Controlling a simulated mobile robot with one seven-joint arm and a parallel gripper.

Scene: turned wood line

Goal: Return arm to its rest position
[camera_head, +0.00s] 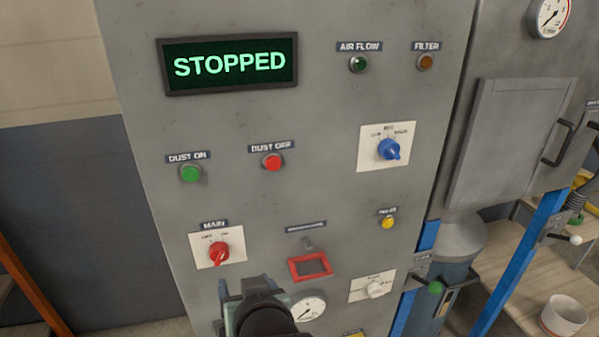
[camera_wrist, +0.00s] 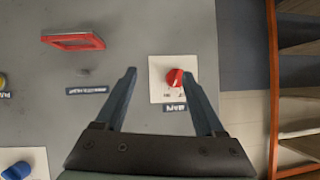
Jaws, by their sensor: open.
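My gripper (camera_head: 240,295) shows at the bottom of the head view, in front of the grey control panel (camera_head: 330,120). It is open, with nothing held between its fingers. In the wrist view, my gripper (camera_wrist: 159,73) has its two fingers spread towards the panel. The red MAIN knob (camera_wrist: 175,77) appears between the fingertips there, nearer the right one; the gap in depth is hard to judge. In the head view, the red MAIN knob (camera_head: 219,253) is above and left of my gripper. Part of my arm hides the panel's lower middle.
A display (camera_head: 230,64) reads STOPPED. The panel carries a green button (camera_head: 190,173), a red button (camera_head: 272,162), a blue knob (camera_head: 389,149) and a red-framed slot (camera_head: 311,267). A gauge (camera_head: 308,308) is beside my arm. Wooden shelves (camera_wrist: 300,90) stand at the wrist view's right.

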